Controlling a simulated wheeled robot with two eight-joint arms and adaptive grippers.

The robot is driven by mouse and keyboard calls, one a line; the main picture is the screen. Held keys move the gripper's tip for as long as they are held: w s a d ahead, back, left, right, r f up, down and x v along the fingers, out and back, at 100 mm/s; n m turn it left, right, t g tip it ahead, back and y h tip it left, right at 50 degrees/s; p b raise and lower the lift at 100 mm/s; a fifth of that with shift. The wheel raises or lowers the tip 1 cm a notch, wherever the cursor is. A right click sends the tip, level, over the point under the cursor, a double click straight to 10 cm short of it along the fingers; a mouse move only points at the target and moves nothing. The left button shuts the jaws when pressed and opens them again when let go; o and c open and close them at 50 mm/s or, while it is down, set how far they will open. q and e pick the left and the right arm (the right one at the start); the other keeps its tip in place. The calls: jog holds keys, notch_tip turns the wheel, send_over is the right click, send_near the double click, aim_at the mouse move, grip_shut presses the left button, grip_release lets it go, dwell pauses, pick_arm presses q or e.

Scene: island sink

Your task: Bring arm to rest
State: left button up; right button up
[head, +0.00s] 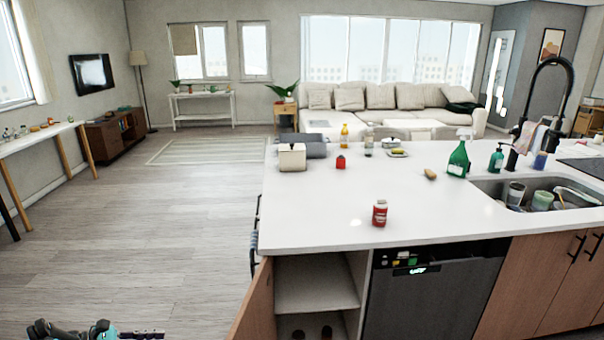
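A part of my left arm shows at the bottom left edge of the head view, low over the wooden floor. My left gripper (95,331) seems to be there, dark with teal parts, mostly cut off by the frame's edge. Whether its fingers are open or shut cannot be made out. It is well apart from the island and touches nothing that I can see. My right arm and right gripper are not in view.
The white island counter (330,215) carries a red-labelled bottle (380,213) near its front edge and a green spray bottle (459,158). Below, a cabinet door (255,305) stands open beside the dishwasher (430,295). The sink (540,193) holds cups. The floor (170,230) at left is clear.

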pick_arm(q)
jog(key=s+d+r+m+g+y, duration=0.1)
jog(key=d+r+m+y, duration=0.25)
jog(key=d, duration=0.45)
jog(key=s+d+r+m+g+y, duration=0.1)
jog(key=d+r+m+g+y, duration=0.1)
jog(key=d+r+m, duration=0.5)
jog(key=s+d+m+t+y, duration=0.1)
jog(key=s+d+m+y, duration=0.2)
jog(key=s+d+m, duration=0.2)
jog(key=s+d+m+t+y, duration=0.2)
jog(key=s+d+m, duration=0.4)
jog(key=s+m, duration=0.3)
jog(key=shift+s+f+y, duration=0.45)
jog(key=shift+s, duration=0.35)
